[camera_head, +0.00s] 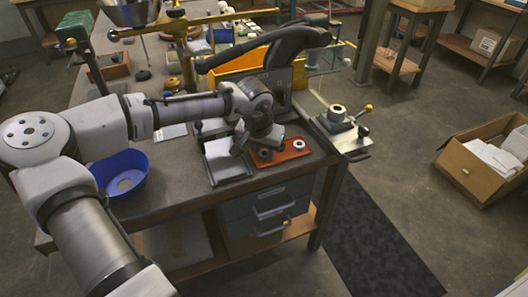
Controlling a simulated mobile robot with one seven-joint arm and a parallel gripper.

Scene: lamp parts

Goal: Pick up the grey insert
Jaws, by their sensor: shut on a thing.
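My gripper (242,148) is low over the worktable, at the left end of a reddish-brown tray (282,154). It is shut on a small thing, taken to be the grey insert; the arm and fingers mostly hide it. Two small grey ring-shaped parts show at the tray, one (265,154) close beside my gripper and one (298,145) farther right. At this size I cannot tell whether the nearer ring touches the fingers.
A white-topped dark plate (225,160) lies left of the tray. A blue bowl (124,177) stands farther left. A metal fixture with a knobbed lever (338,116) stands at the right table edge. A yellow bin (240,66) and a black curved object (290,42) stand behind.

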